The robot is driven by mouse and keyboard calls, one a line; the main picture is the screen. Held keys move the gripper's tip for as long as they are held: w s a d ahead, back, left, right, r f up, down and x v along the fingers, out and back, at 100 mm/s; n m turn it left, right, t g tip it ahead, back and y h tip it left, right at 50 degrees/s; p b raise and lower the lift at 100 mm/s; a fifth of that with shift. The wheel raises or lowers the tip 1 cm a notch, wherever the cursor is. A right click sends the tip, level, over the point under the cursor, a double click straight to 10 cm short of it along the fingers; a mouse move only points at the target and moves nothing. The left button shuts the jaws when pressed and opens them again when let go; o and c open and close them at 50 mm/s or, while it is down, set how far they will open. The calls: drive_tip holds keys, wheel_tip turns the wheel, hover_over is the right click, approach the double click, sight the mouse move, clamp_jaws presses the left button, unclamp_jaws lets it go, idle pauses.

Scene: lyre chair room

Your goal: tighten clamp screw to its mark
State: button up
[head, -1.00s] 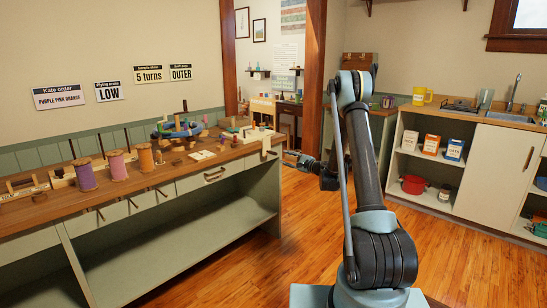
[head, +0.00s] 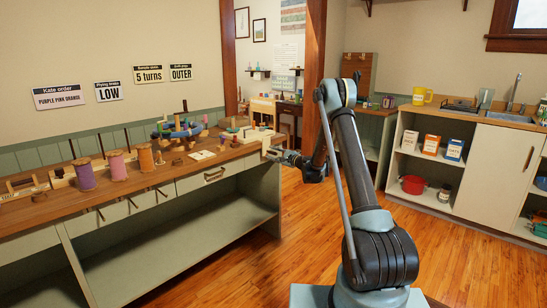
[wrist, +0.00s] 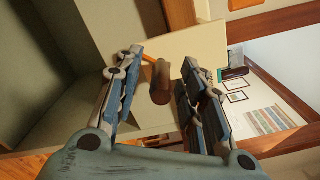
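The clamp is a pale block (head: 267,144) at the right end of the workbench in the head view. In the wrist view a brown wooden cylinder (wrist: 160,83), which looks like the clamp screw's handle, stands out in front of a cream panel. My gripper (wrist: 150,82) is open, with one finger on each side of this cylinder. Gaps show between the fingers and the wood, so it does not look gripped. In the head view my gripper (head: 279,154) is at the bench's right end, beside the clamp. The screw's mark cannot be made out.
The workbench (head: 196,168) carries purple, pink and orange spools and a ringed stand (head: 178,130). Signs hang above, including "5 turns" (head: 154,74). Open floor (head: 245,255) lies in front. A sink counter (head: 470,115) stands at the right.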

clamp_jaws()
drive_tip(key=shift+n, duration=1.5)
unclamp_jaws()
